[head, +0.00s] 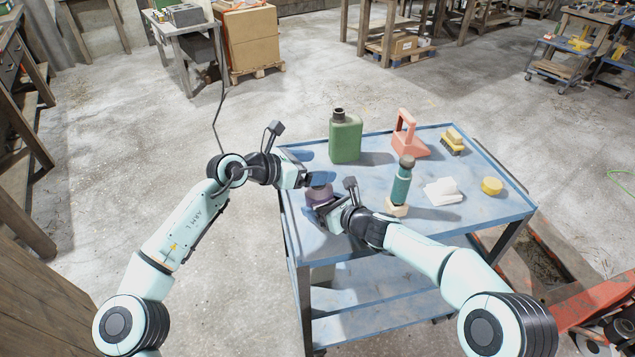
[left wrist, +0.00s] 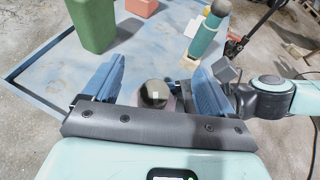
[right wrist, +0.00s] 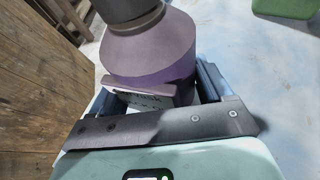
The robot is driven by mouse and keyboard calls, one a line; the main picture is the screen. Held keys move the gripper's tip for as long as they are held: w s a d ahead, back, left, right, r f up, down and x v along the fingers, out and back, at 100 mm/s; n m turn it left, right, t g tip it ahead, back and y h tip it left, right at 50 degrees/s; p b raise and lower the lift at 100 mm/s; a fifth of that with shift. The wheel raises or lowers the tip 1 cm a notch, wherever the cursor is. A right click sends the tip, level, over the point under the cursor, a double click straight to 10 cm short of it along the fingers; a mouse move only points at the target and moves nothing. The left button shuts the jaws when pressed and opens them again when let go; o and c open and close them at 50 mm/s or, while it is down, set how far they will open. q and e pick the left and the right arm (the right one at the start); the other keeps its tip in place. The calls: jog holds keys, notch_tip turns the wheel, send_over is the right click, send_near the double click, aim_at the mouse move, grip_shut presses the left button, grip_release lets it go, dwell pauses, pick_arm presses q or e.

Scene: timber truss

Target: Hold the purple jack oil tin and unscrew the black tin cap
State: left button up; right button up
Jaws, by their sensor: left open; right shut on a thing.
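The purple jack oil tin (head: 319,196) stands at the left end of the blue table, partly hidden by my grippers. My right gripper (head: 326,207) is shut on the tin's body; in the right wrist view the purple tin (right wrist: 150,55) sits between its fingers, with a pale label low on its side. The black tin cap (right wrist: 125,10) is cut off by the top of that view. My left gripper (head: 308,180) is open above the tin. In the left wrist view the dark round cap (left wrist: 155,93) lies between its spread blue fingers; I see no contact with them.
On the blue table (head: 450,222) stand a green canister (head: 345,138), a red-orange tool (head: 408,138), a brush (head: 453,140), a teal bottle (head: 402,182) on a wooden block, a white cloth (head: 442,191) and a yellow round item (head: 492,186). The teal bottle is close to my right forearm.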

pick_arm(q)
jog(key=shift+f, duration=0.1)
dwell(0.3)
jog(key=shift+d+f, duration=0.1)
jog(key=shift+f, duration=1.55)
grip_shut()
jog(key=shift+d+r+y, duration=0.15)
jog(key=shift+y, duration=0.25)
jog(key=shift+g, duration=0.3)
jog(key=shift+y, duration=0.3)
